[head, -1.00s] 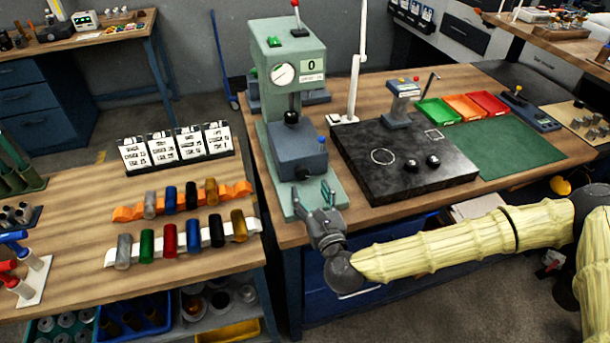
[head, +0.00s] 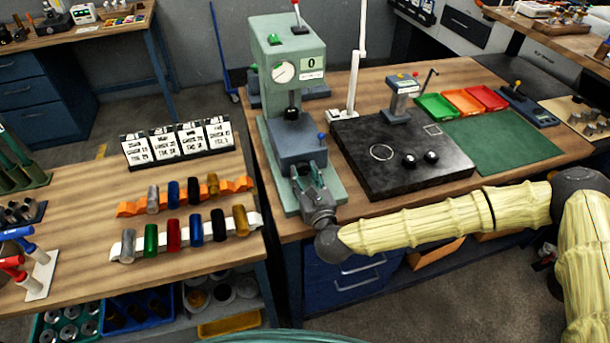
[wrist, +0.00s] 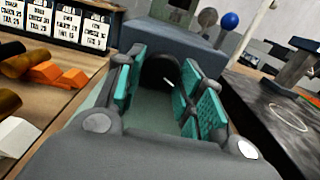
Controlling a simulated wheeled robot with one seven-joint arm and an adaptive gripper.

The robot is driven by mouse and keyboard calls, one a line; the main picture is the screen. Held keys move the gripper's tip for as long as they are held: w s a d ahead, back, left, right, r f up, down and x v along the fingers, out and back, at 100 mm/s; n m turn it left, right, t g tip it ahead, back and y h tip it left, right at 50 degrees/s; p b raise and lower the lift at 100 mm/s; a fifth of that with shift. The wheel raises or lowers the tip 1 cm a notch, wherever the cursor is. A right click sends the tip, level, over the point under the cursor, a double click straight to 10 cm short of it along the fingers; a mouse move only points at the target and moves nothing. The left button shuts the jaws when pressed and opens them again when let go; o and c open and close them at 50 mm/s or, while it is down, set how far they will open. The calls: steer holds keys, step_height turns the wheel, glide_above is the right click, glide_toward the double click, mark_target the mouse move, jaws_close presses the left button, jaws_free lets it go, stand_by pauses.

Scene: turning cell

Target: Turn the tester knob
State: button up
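The tester is a green machine (head: 285,45) with a round dial, a display reading 0 and a blue-grey block (head: 297,142) low on its front. A small blue ball knob (head: 321,136) stands on a stem at the block's right side; it also shows at the top of the wrist view (wrist: 230,20), beside a grey ball (wrist: 208,17). My gripper (head: 308,176) is open just in front of the block, over the green base. In the wrist view its teal finger pads stand apart, with a dark rounded shape (wrist: 160,70) on the block face beyond; whether they touch it cannot be told.
On the left bench, an orange rack (head: 130,208) and a white rack hold several coloured cylinders. A green mat (head: 505,140) is clear.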

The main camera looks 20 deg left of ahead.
steer(key=shift+c, duration=0.9)
steer(key=shift+f+m+b, duration=0.25)
steer(key=shift+m+b, duration=0.05)
steer(key=shift+b, duration=0.75)
steer(key=m+b, duration=0.2)
steer(key=b, duration=0.3)
steer(key=shift+r+m+b, duration=0.25)
steer(key=shift+m+b, duration=0.15)
steer(key=shift+b, duration=0.25)
steer(key=o, duration=1)
